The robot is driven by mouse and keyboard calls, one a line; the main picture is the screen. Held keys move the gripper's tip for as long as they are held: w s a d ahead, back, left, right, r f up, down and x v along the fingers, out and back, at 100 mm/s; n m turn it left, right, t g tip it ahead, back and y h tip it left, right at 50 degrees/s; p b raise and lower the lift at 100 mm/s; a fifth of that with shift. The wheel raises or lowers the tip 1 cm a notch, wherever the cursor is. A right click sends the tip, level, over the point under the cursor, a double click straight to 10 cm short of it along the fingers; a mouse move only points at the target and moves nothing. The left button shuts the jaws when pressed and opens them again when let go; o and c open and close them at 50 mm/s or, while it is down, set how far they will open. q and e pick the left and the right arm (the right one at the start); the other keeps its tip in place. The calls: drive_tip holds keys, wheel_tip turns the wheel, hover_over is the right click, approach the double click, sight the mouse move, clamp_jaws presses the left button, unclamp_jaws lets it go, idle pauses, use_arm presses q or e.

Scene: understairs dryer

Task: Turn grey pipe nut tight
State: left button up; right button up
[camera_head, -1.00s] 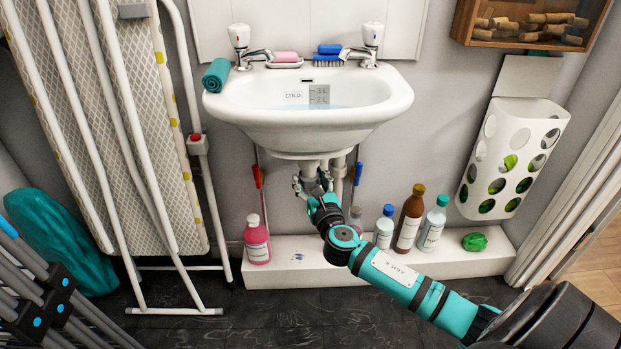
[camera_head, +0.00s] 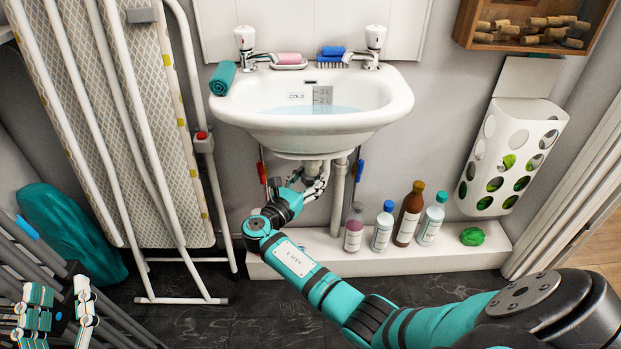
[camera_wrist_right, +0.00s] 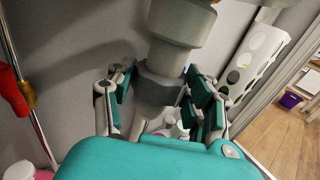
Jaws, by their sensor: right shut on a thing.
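The white sink (camera_head: 311,125) hangs on the wall with its drain pipe beneath. The grey pipe nut (camera_wrist_right: 158,88) sits around that pipe in the right wrist view, below a wider pale collar (camera_wrist_right: 178,25). My right gripper (camera_head: 312,184) is under the sink, its teal-padded fingers on both sides of the nut; it also shows in the wrist view (camera_wrist_right: 160,98). It is shut on the nut. In the head view the nut is mostly hidden by the fingers. My left gripper (camera_head: 60,298) is open and empty at the bottom left, far from the pipe.
Several bottles, including a brown one (camera_head: 409,213), stand on the white ledge (camera_head: 400,262) right of my right arm. An ironing board (camera_head: 150,130) leans at left.

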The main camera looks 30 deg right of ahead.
drive_tip(key=shift+w+a+m+g+h+b, duration=0.1)
drive_tip(key=shift+m+g+h+b, duration=0.3)
drive_tip(key=shift+m+g, duration=0.6)
use_arm(q)
drive_tip(key=shift+s+r+t+h, duration=0.25)
drive_tip(key=shift+s+r+t, duration=0.15)
drive_tip(key=shift+r+t, duration=0.25)
drive_tip(key=shift+s+r+t+h, duration=0.2)
drive_tip(key=shift+s+r+t, duration=0.25)
drive_tip(key=shift+r, duration=0.45)
drive_tip(key=shift+s+r+t+h, duration=0.25)
drive_tip(key=shift+s+r+t, duration=0.2)
drive_tip(key=shift+r, duration=0.3)
use_arm(e)
drive_tip(key=shift+g, duration=0.8)
use_arm(q)
drive_tip(key=shift+w, duration=0.1)
use_arm(e)
drive_tip(key=o, duration=1.2)
drive_tip(key=v, duration=1.2)
drive_tip(key=shift+f, duration=0.2)
drive_tip(key=shift+f, duration=0.1)
